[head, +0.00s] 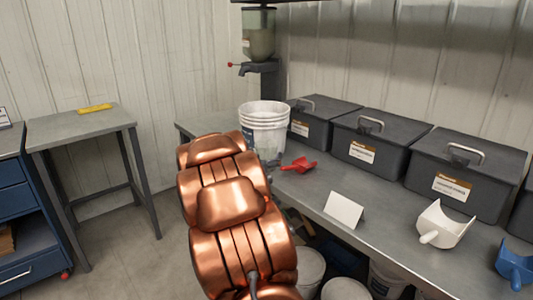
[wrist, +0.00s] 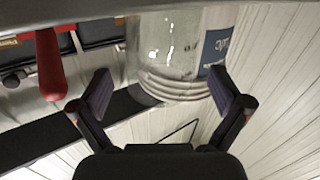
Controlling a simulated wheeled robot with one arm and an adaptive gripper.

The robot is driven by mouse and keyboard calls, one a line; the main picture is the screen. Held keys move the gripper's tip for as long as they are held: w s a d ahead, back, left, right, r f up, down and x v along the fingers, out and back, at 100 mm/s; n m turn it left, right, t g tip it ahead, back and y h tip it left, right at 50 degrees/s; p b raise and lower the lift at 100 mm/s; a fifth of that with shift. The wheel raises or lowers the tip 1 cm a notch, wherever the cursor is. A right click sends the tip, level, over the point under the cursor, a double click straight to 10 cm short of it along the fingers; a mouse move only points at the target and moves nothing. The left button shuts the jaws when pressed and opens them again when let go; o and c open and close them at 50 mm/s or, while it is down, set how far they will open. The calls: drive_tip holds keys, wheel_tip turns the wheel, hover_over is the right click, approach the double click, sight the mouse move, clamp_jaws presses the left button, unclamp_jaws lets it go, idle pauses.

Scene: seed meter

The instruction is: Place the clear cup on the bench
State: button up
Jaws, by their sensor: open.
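A stack of nested clear, whitish cups (head: 263,115) with several rims stands on the bench (head: 318,190), just past the end of my copper-coloured arm, which hides its lower part. The wrist view, turned upside down, shows the stack (wrist: 168,50) with its rims lowest in the picture and a blue label at its right. My gripper (wrist: 163,92) is open and empty. Its two fingers are spread to either side of the stack in that view; I cannot tell whether they touch it. The gripper is hidden behind my arm in the head view.
A red scoop (head: 299,164) lies right of the stack. Dark lidded bins (head: 383,140) line the back. A white card (head: 344,209), white scoop (head: 440,225) and blue scoop (head: 514,264) are nearer. A seed hopper (head: 258,38) stands behind. A side table (head: 80,127) is at left.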

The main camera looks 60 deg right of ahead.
drive_tip(key=shift+f+v, duration=0.2)
drive_tip(key=shift+v, duration=2.05)
